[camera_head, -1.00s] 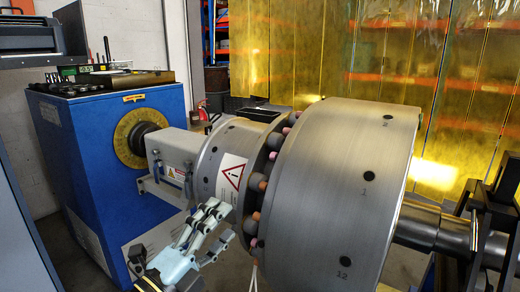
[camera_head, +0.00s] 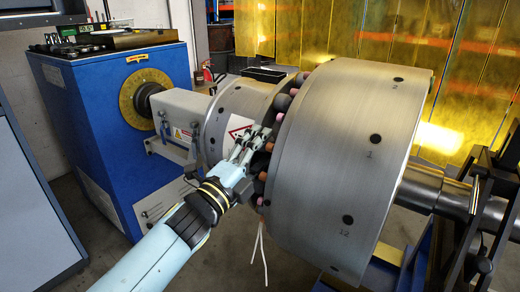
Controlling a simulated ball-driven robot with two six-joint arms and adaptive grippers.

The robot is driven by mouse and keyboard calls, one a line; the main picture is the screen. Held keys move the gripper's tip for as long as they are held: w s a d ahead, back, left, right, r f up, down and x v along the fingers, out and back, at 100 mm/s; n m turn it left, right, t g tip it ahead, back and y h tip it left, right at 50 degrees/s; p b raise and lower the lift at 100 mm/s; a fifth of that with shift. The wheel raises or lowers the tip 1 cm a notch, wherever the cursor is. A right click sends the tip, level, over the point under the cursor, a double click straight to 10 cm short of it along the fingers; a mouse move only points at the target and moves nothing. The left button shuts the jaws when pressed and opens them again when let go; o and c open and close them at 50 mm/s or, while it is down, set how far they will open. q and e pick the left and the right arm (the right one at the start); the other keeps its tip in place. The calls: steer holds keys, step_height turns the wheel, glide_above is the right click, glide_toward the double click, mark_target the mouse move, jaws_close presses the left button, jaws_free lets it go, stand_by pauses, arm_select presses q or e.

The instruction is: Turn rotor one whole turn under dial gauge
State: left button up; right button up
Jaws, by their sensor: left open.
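The rotor (camera_head: 330,125) is a large bare steel drum, with dark holes and the numbers 2, 1 and 12 on its rim. Several orange, pink and dark pins ring its left face. A smaller steel drum (camera_head: 230,108) with a warning label stands left of it. My left gripper (camera_head: 256,140) is open, its fingers at the gap between the drums, in front of the label and close to the pins. I cannot tell whether it touches them. I cannot make out a dial gauge. My right gripper is not in view.
A blue drive cabinet (camera_head: 95,135) with a yellow graduated ring (camera_head: 140,98) stands left, with tools on top. A dark support stand (camera_head: 480,200) carries the shaft (camera_head: 432,192) at right. Two white cords (camera_head: 260,245) hang below the gap. Yellow curtains hang behind.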

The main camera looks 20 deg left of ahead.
arm_select(q)
steer(key=shift+c, duration=0.4)
jaws_close()
steer(key=shift+s+f, duration=0.1)
steer(key=shift+f, duration=0.05)
